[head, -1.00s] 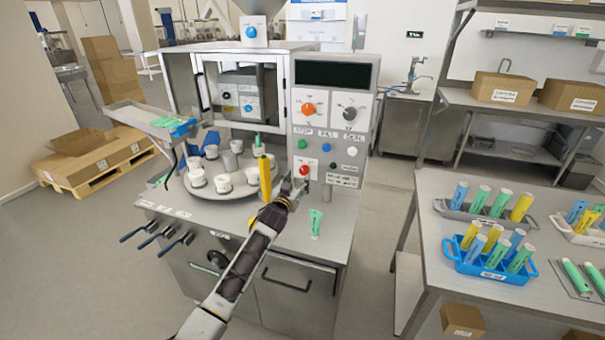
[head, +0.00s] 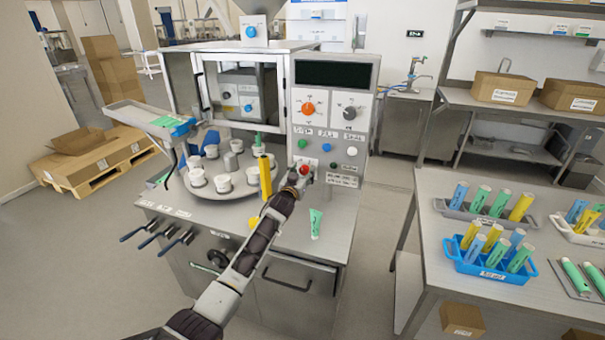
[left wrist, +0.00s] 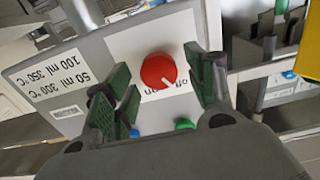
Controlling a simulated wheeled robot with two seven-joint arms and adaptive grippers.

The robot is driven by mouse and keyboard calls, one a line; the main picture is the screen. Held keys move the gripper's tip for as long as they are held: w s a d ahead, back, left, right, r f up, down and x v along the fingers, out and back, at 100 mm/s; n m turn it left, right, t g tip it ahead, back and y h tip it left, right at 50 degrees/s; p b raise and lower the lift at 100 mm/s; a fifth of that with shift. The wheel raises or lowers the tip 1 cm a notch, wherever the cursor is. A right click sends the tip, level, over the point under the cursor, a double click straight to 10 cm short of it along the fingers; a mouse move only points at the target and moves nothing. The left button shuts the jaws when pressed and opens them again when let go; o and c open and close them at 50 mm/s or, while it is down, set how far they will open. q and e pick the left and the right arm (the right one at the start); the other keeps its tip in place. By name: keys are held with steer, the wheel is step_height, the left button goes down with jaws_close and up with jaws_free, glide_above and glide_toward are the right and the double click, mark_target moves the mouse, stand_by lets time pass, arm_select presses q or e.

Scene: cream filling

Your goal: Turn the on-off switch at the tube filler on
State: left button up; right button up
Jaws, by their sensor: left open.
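The tube filler (head: 325,215) stands in the middle of the head view, with a dark display and knobs on its upright panel. The on-off switch is a red round knob (head: 304,170) on a white plate low on that panel. My left gripper (head: 300,180) is at the panel in front of the knob. In the left wrist view my left gripper (left wrist: 155,85) is open, its green-padded fingers on either side of the knob, with gaps visible. My right gripper is not in view.
A round carousel (head: 222,182) with white cups and a yellow tube (head: 265,178) stand left of the gripper. A side table at right holds a blue rack (head: 488,268) of tubes.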

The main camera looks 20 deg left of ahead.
arm_select(q)
steer(key=c, duration=1)
steer(key=shift+m, duration=0.4)
steer(key=m, duration=1.1)
steer(key=shift+d+f, duration=0.15)
steer(key=o, duration=1)
